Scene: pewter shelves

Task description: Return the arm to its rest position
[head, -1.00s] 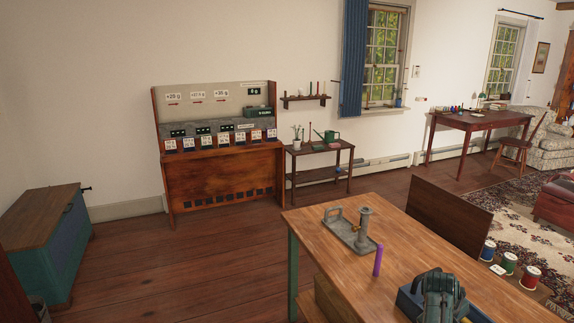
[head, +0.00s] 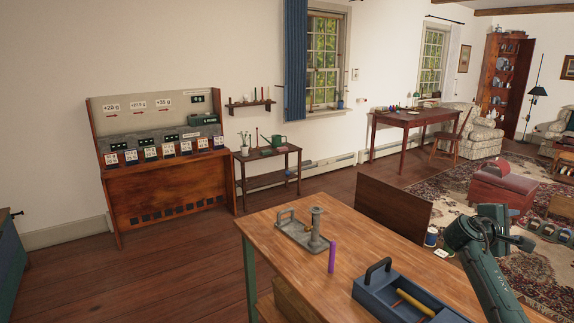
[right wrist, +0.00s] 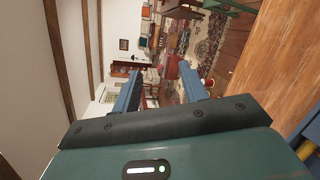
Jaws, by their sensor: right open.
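My right arm comes in at the lower right of the head view. Its gripper (head: 507,228) is raised beyond the right side of the wooden table (head: 290,235). In the right wrist view the two blue-grey fingers (right wrist: 160,90) stand wide apart with nothing between them, so the gripper is open and empty. The view past them shows the room tipped sideways. My left gripper is in neither view.
On the table stand a blue toolbox (head: 372,298) holding a yellow-handled tool (head: 414,303), a purple stick (head: 332,257) and a grey candle-holder tray (head: 290,236). A dark brown panel (head: 393,209) stands behind. Open floor (head: 180,262) lies left.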

